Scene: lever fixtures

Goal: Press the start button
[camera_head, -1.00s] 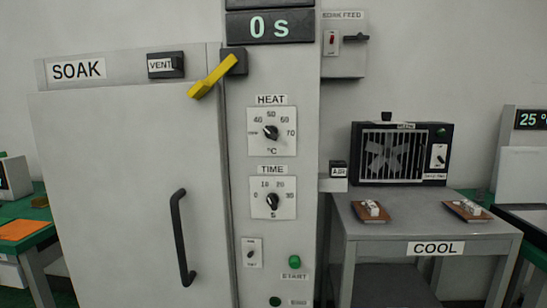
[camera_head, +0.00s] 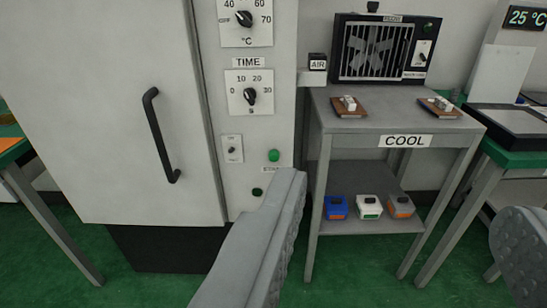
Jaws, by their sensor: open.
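The green start button (camera_head: 273,155) is on the lower part of the oven's light grey control panel (camera_head: 275,105). My gripper (camera_head: 410,215) is open, with one grey finger at lower centre and the other at the right edge. Nothing is between the fingers. The left fingertip appears just below and right of the button in the picture; I cannot tell the distance.
The closed oven door (camera_head: 100,130) with a black handle (camera_head: 158,135) stands left of the panel. The COOL table (camera_head: 385,105) is at right, with a fan box (camera_head: 385,48), two brown boards and small coloured boxes on its shelf. Green floor shows below.

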